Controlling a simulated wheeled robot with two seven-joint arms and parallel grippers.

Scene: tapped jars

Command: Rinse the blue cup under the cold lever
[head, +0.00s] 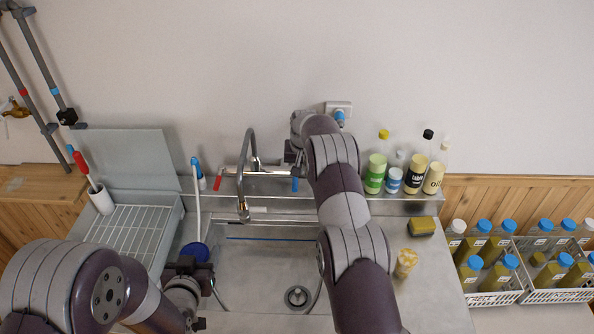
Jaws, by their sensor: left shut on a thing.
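The blue cup (195,250) is at the left edge of the sink basin (265,262), just beyond my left gripper (190,266). That gripper is shut on it, and its jaws partly hide the cup. The curved metal spout (246,170) hangs over the back left of the basin, to the right of and beyond the cup. I see no clear water stream. The cold lever (295,184) is blue and hangs right of the spout. My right gripper (292,154) is close to that lever; its fingers are small and dark, so contact and opening are unclear.
The red lever (217,183) is left of the spout. A white rod rises behind the cup. A drying rack (130,235) is at left. Bottles (375,172), a sponge (421,226) and a yellowish jar (405,263) stand right of my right arm. Crates (495,298) of blue-capped bottles are farther right.

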